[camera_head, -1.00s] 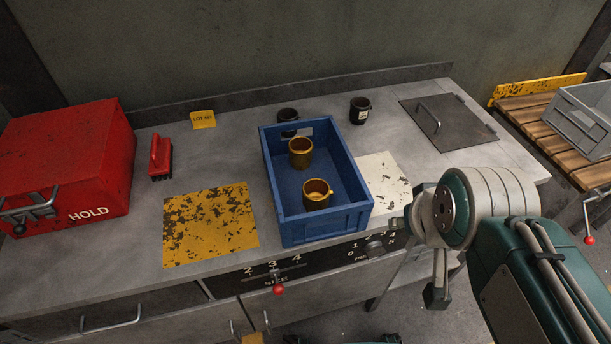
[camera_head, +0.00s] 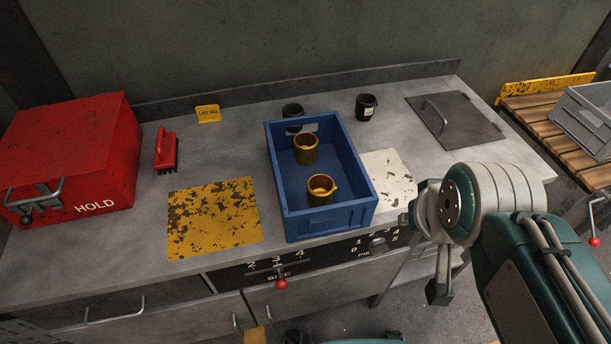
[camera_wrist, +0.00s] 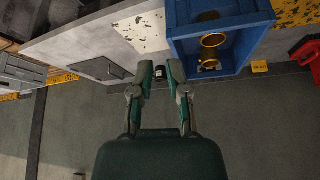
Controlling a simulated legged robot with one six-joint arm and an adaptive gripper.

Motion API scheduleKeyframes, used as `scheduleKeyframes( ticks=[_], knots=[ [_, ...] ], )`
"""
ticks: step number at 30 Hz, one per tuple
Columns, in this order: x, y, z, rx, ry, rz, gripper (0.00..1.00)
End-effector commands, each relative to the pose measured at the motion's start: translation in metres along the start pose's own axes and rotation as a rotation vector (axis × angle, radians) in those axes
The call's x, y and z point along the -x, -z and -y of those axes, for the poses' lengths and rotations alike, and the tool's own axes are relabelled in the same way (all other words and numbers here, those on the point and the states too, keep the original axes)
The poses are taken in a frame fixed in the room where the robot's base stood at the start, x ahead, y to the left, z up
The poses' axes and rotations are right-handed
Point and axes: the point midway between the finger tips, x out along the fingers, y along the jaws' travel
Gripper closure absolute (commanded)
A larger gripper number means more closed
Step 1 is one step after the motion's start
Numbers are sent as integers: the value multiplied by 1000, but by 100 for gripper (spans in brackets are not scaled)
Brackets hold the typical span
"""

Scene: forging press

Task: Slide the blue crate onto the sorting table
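The blue crate (camera_head: 328,221) sits on the grey steel sorting table (camera_head: 105,267), its near end at about the table's front edge. Two brass cups, a far one (camera_head: 305,150) and a near one (camera_head: 321,190), stand inside it. In the wrist view the crate (camera_wrist: 226,27) is at upper right. My gripper (camera_wrist: 161,70) is open, with a gap between its two fingers and nothing held. It is apart from the crate, to its side. In the head view my arm is right of the crate, and I cannot make out the fingertips clearly.
A yellow worn patch (camera_head: 213,217) lies left of the crate and a white patch (camera_head: 388,177) right. A red HOLD box (camera_head: 68,155), a red brush (camera_head: 165,150), dark cups (camera_head: 366,106) and a hatch (camera_head: 455,120) occupy the top. A grey bin (camera_head: 588,117) stands far right.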

Motion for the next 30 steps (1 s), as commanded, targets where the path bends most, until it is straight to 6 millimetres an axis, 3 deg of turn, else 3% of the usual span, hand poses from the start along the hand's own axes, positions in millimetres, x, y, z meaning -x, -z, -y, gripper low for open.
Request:
scheduleKeyframes(
  ticks=[5,14,21,30],
  knots=[
    [-9,25,13,-122,34,64,100],
    [-48,84,56,-478,75,249,100],
    [-96,121,98,-756,51,408,100],
    [-173,143,157,-1086,-57,602,100]
  ],
)
